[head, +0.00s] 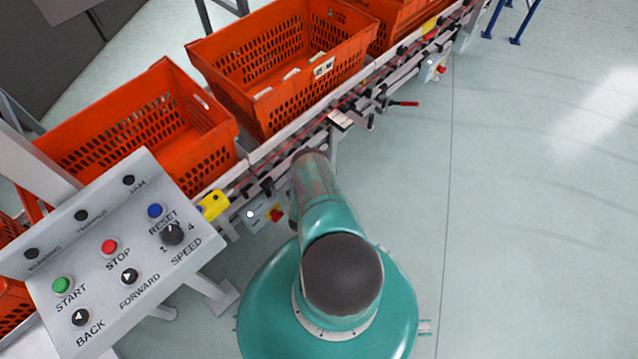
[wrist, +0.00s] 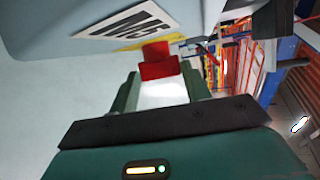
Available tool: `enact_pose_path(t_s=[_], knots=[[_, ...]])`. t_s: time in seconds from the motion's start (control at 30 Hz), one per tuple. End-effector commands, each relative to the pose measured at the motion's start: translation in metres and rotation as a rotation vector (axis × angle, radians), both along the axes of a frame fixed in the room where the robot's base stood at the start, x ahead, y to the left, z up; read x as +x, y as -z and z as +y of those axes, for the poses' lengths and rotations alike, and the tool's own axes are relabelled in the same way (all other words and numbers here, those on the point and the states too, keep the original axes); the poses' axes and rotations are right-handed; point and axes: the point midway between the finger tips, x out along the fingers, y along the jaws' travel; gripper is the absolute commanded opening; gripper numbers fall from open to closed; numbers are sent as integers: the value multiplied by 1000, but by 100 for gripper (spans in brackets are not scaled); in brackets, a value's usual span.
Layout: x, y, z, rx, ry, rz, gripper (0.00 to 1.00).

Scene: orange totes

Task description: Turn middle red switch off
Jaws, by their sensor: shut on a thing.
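A red switch (wrist: 157,62) shows in the wrist view on the underside of a grey box (wrist: 70,22) with an M5 label and a yellow patch. My gripper (wrist: 160,74) has one finger on each side of the red switch and is shut on it. In the head view, a grey box with a red switch (head: 275,214) sits on the conveyor's side, just left of my arm. My gripper is hidden behind my arm there. Another red switch (head: 440,69) is on a box farther along the conveyor. The switch's exact turn angle cannot be told.
Orange totes (head: 222,153) stand in a row on the conveyor (head: 262,152). A control panel (head: 205,238) with buttons and a speed knob is at the lower left. A red-tipped lever (head: 405,103) juts from the conveyor. The floor at right is clear.

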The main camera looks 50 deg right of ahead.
Motion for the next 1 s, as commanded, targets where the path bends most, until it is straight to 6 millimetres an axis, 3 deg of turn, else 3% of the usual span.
enact_pose_path(t_s=[0.47, 0.5, 0.6, 1.0], knots=[[2, -1, -2, -15, 0, -1, 24], [2, -1, -2, -15, -1, -2, 53], [2, 0, -1, -15, 0, -1, 69], [-1, -2, 8, -14, -1, 0, 69]])
